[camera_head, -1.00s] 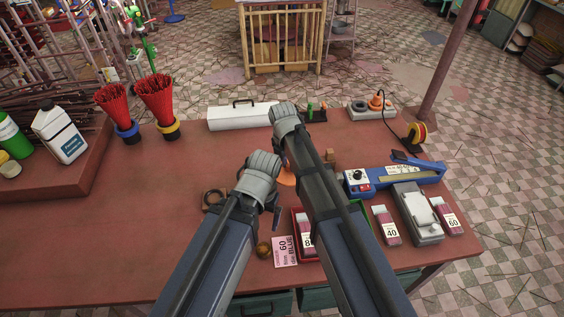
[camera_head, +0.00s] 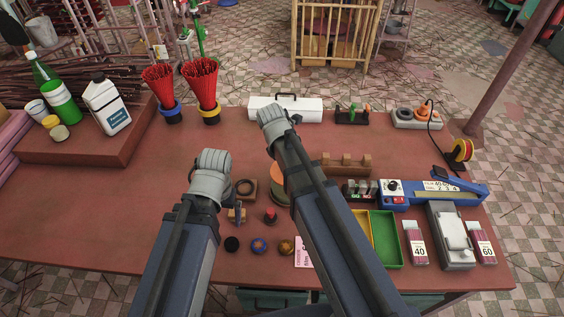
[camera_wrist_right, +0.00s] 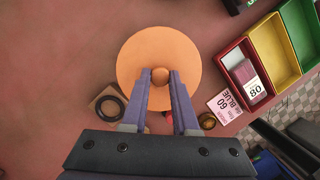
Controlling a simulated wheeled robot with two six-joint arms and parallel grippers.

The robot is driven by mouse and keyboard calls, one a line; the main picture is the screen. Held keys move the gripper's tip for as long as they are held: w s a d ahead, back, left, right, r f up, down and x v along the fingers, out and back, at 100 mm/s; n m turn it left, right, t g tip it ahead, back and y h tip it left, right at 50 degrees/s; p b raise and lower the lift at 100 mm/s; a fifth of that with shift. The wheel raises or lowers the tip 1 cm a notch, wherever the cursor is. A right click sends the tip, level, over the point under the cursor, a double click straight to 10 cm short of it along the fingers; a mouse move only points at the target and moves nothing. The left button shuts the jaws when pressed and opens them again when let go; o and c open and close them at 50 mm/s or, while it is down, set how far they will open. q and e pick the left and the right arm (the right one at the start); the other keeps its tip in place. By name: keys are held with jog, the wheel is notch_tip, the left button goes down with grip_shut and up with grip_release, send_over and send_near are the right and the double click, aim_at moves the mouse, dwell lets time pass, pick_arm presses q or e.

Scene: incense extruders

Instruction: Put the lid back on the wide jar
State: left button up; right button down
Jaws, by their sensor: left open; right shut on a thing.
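The lid is a wide, round orange disc (camera_wrist_right: 133,66) with a small ball knob (camera_wrist_right: 160,76), in the right wrist view. My right gripper (camera_wrist_right: 160,84) is shut on that knob from above. In the head view my right arm covers the gripper and most of the lid; only an orange left edge (camera_head: 277,172) shows beside it. A duller rounded side shows just below that edge, perhaps the wide jar; I cannot tell whether the lid touches it. My left gripper (camera_head: 237,214) is open and empty over the table, left of the lid.
A block with a black ring (camera_head: 246,187) lies left of the lid. Several small knobs, one red (camera_head: 270,215), stand in front. Yellow and green trays (camera_head: 386,240) and a blue device (camera_head: 430,191) are at the right.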

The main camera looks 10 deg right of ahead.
pick_arm(q)
jog(key=shift+f, duration=0.15)
pick_arm(e)
jog(key=shift+f, duration=0.15)
pick_arm(q)
notch_tip(320, 180, down, 6)
jog(key=b, duration=0.6)
pick_arm(e)
jog(key=x, duration=0.2)
jog(key=a+x, duration=0.1)
jog(key=x, duration=0.3)
jog(key=shift+s+a+f, duration=0.1)
jog(key=shift+s+f, duration=0.05)
jog(key=shift+s, duration=0.1)
pick_arm(q)
jog(key=shift+f+b, duration=0.2)
jog(key=shift+b, duration=0.2)
pick_arm(e)
jog(key=shift+f, duration=0.15)
dwell(0.6)
jog(key=shift+c, duration=0.6)
grip_release()
pick_arm(q)
jog(key=shift+r, duration=0.15)
